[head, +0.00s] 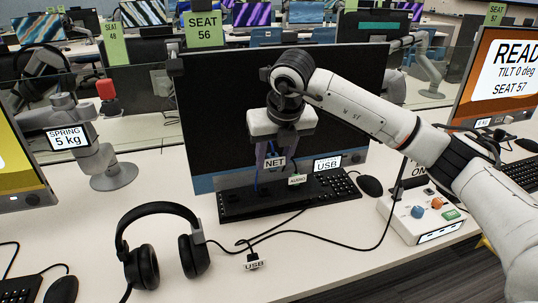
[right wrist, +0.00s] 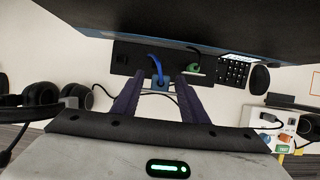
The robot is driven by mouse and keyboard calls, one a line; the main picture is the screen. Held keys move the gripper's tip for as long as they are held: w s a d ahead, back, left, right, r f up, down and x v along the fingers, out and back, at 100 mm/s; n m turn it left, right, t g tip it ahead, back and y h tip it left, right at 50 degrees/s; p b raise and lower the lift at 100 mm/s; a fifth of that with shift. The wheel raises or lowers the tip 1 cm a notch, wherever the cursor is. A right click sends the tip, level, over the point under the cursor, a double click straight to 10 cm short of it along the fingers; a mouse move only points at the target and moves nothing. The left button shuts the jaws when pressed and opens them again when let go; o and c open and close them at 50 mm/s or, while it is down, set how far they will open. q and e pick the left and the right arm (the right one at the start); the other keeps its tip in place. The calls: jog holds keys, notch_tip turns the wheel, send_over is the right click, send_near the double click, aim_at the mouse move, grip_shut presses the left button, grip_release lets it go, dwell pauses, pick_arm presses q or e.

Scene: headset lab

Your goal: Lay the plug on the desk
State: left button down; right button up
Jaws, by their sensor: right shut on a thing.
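My right gripper (head: 273,168) comes in from the right, in front of the dark monitor (head: 225,95) and above the keyboard (head: 250,203). Its purple fingers are shut on a blue plug (right wrist: 160,85) with a blue cable, seen between the fingertips in the right wrist view. A NET tag (head: 275,162) shows at the fingers in the head view. I cannot tell whether the plug touches anything below. A USB-tagged plug (head: 254,265) lies on the white desk (head: 330,265), on a black cable near the headset. My left gripper is out of view.
The black headset (head: 162,245) stands at the front left. An AUDIO tag (head: 297,180) and another USB tag (head: 327,164) show near the monitor's base. A mouse (head: 370,186) and a button box (head: 430,213) are to the right. The front middle of the desk is mostly clear.

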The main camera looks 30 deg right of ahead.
jog(key=s+b, duration=0.3)
jog(key=s, duration=0.9)
jog(key=shift+s+a, duration=0.25)
jog(key=shift+a, duration=0.05)
dwell(0.6)
